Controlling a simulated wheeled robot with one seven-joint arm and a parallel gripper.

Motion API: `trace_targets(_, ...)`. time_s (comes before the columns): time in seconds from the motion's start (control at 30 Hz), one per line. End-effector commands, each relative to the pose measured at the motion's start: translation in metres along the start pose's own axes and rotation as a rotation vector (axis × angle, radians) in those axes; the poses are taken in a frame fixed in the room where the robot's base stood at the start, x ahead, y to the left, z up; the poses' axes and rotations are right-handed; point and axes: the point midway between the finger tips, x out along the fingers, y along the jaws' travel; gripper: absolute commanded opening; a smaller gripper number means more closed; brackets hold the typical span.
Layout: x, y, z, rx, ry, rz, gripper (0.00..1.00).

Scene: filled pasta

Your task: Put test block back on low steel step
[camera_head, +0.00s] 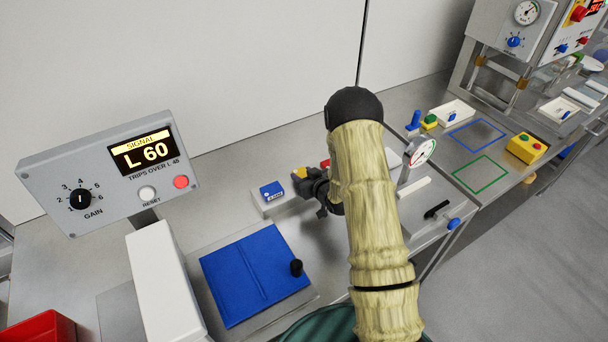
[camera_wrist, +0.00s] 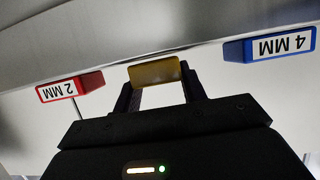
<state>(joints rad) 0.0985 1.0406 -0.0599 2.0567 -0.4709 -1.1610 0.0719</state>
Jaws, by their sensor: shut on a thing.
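My gripper (camera_head: 304,177) reaches from the right over the low steel step (camera_head: 278,207) and is shut on a yellow test block (camera_head: 299,173). In the wrist view the yellow block (camera_wrist: 154,72) sits between my fingertips (camera_wrist: 160,84), with no label readable. A blue block (camera_head: 271,190), marked 4 MM in the wrist view (camera_wrist: 270,46), stands on the step on one side. A red block (camera_head: 325,163), marked 2 MM in the wrist view (camera_wrist: 70,88), stands on the other. I cannot tell whether the yellow block touches the step. My arm hides part of the step.
A grey control box (camera_head: 110,172) reads L 60, with a gain dial. A blue plate (camera_head: 250,275) with a black knob lies in front of the step. A white box (camera_head: 163,285) stands left of it. A dial gauge (camera_head: 421,152) stands right of my arm.

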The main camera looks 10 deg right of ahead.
Motion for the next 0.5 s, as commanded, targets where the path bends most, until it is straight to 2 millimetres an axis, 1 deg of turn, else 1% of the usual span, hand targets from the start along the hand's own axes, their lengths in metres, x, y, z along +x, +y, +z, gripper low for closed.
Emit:
trace_targets(0.13, 0.0016, 0.0001, 0.0039, 0.000, 0.000, 0.000, 0.15)
trace_targets(0.17, 0.0010, 0.0000, 0.0026, 0.000, 0.000, 0.000, 0.47)
trace_targets(0.23, 0.0009, 0.0000, 0.0024, 0.000, -0.001, 0.000, 0.61)
trace_targets(0.27, 0.0009, 0.0000, 0.0024, 0.000, -0.001, 0.000, 0.63)
trace_targets(0.5, 0.0008, 0.0000, 0.0021, 0.000, 0.000, 0.000, 0.63)
